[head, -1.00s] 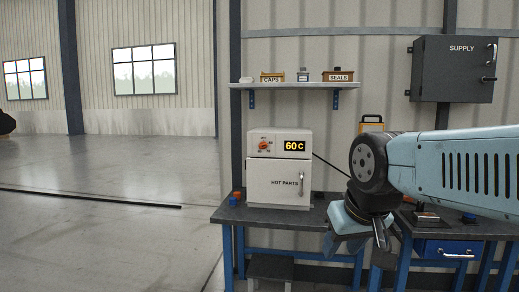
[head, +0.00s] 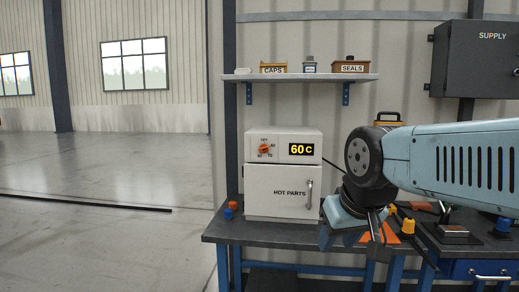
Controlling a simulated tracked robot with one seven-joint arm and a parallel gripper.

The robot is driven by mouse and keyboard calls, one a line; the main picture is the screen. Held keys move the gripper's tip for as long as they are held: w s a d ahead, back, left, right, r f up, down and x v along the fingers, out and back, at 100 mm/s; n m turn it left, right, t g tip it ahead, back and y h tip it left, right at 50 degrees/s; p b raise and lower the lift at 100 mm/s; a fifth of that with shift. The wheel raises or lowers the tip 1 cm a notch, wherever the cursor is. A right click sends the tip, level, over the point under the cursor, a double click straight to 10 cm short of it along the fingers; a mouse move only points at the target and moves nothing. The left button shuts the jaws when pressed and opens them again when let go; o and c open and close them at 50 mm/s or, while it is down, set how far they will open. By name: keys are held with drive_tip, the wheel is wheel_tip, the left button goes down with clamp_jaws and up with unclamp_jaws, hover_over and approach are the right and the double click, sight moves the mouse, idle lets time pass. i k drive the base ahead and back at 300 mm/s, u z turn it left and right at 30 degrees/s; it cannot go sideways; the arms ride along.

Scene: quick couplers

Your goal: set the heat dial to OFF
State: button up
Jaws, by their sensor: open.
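The heat dial (head: 264,149) is an orange knob on the upper front of the white HOT PARTS cabinet (head: 283,205). Small marks surround it, too small to read fully. The display (head: 302,149) beside it reads 60 C. The cabinet stands on the dark bench and its door is closed. My gripper (head: 376,228) is open, to the right of the cabinet and low over the bench, apart from the dial. My arm comes in from the right and hides part of the bench and the wall.
A shelf (head: 290,76) above the cabinet holds CAPS and SEALS boxes. A SUPPLY box (head: 478,60) hangs on the wall at upper right. Small orange and blue parts (head: 231,208) lie left of the cabinet.

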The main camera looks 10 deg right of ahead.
sight(264, 148)
drive_tip(key=u, duration=0.05)
drive_tip(key=i, duration=0.9)
